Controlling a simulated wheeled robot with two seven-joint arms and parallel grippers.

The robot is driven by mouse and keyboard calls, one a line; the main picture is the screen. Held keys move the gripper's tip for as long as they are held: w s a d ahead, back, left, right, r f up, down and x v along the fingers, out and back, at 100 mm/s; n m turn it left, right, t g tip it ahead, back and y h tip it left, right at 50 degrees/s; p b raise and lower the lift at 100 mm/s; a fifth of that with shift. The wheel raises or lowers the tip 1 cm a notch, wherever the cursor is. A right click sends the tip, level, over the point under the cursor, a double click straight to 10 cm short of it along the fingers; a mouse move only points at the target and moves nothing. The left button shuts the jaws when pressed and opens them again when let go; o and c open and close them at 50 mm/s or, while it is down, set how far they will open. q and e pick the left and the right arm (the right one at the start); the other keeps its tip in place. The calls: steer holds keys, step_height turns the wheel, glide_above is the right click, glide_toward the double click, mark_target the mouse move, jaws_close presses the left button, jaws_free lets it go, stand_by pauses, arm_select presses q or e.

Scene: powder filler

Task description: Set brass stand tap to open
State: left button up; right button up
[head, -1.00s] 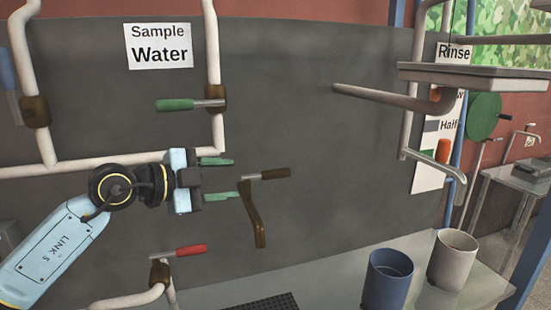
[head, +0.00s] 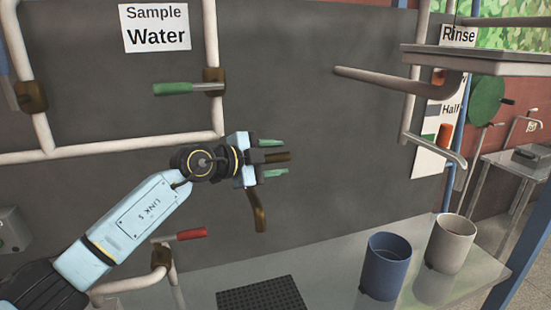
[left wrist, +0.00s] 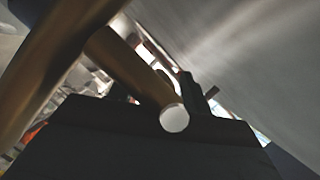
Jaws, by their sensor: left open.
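The brass stand tap has a curved brown spout (head: 258,212) hanging down in front of the grey panel. Its brown lever (head: 279,157) points right, roughly level. My left gripper (head: 272,158) is open, with one green fingertip above the lever and one below it. The lever lies between the fingers, and I cannot tell whether they touch it. In the left wrist view a brown bar with a pale round end (left wrist: 174,117) lies close above the dark gripper body. The tap's base is hidden behind my gripper. My right gripper is out of view.
A green-handled valve (head: 188,89) sits on the white pipes above, and a red-handled tap (head: 180,236) is below left. A blue cup (head: 386,268) and a beige cup (head: 450,245) stand on the counter near a black mat (head: 261,294). A metal shelf (head: 480,60) juts out upper right.

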arm_select(q)
steer(key=shift+d, duration=0.1)
steer(key=shift+c, duration=0.2)
jaws_close()
